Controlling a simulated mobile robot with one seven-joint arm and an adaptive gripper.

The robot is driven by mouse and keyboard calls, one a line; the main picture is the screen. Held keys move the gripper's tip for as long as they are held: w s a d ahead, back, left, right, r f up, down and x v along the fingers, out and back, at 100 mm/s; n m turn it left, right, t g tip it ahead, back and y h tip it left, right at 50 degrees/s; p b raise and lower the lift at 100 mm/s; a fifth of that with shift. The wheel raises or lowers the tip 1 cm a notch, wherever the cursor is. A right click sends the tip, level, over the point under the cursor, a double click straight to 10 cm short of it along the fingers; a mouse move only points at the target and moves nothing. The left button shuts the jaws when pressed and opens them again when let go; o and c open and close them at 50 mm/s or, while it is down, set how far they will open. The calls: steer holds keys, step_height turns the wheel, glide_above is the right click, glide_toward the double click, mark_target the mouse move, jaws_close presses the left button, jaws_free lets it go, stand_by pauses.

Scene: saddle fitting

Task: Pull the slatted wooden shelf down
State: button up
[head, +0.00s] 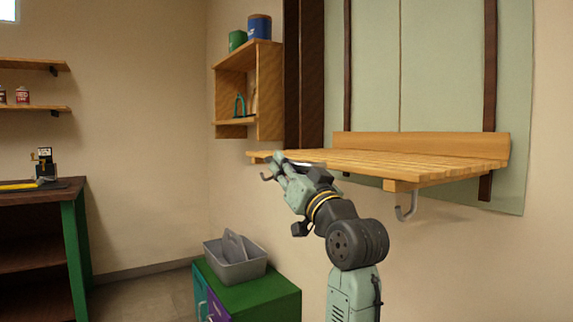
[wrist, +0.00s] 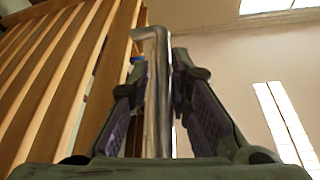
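The slatted wooden shelf (head: 425,160) stands out level from the pale green wall panel, with a wooden strip along its back. In the wrist view its slats (wrist: 60,75) fill the upper left. A curved grey metal hook (head: 405,207) hangs under its near right corner. A second grey hook (head: 266,177) is at its left end, partly hidden by my gripper (head: 278,165). In the wrist view this metal hook (wrist: 157,95) stands between my two fingers (wrist: 158,75). The fingertips appear to press on both its sides.
A green cabinet (head: 265,299) with a grey tote (head: 235,262) on top stands below and left. A small wooden wall shelf (head: 268,90) with cans hangs behind the gripper. A workbench (head: 45,190) is at far left.

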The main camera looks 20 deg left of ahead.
steer(key=shift+o, duration=1.4)
steer(key=shift+r, duration=0.15)
steer(key=shift+s+d, duration=0.1)
steer(key=v, duration=1.2)
